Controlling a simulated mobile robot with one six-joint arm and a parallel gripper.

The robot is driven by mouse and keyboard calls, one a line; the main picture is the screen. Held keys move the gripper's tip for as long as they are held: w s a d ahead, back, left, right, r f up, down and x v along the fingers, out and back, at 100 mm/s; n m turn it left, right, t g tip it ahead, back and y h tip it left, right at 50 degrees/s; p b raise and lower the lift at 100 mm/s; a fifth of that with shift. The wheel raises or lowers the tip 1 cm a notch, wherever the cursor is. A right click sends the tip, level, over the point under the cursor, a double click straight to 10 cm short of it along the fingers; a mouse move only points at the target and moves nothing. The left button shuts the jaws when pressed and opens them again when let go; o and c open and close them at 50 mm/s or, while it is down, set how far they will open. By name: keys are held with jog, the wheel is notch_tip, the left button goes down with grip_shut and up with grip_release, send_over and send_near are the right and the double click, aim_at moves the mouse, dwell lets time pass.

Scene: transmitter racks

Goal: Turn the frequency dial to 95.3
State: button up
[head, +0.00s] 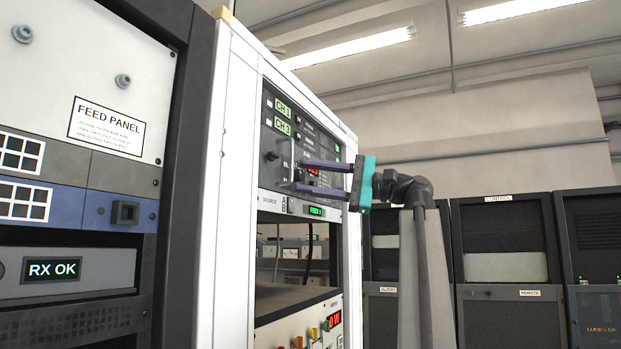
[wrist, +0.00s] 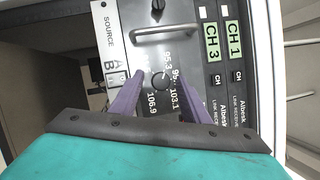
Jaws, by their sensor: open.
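The frequency dial (wrist: 160,81) is a small dark round knob on the black rack panel (wrist: 190,60). Printed numbers surround it in the wrist view; I can read 95.3, 103.1 and 106.9, and another is partly covered. I cannot tell which number the dial points at. My gripper (wrist: 159,88) is open, with its purple fingers on either side of the dial and a gap visible around it. Whether the fingertips touch it is unclear. In the head view my gripper (head: 297,175) reaches the panel from the right, and its fingers partly hide the dial area.
A metal handle (wrist: 165,32) stands out from the panel near the dial. A source A/B switch (wrist: 116,78) and a green display (head: 316,211) sit below. Left is the feed panel rack (head: 118,120); further cabinets (head: 508,240) stand at the back right.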

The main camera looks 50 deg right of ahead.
jog(key=shift+s+d, duration=0.1)
jog(key=p+v, duration=0.2)
jog(key=v, duration=1.1)
jog(key=shift+s, duration=0.2)
jog(key=shift+d+f, duration=0.1)
jog(key=shift+d, duration=0.05)
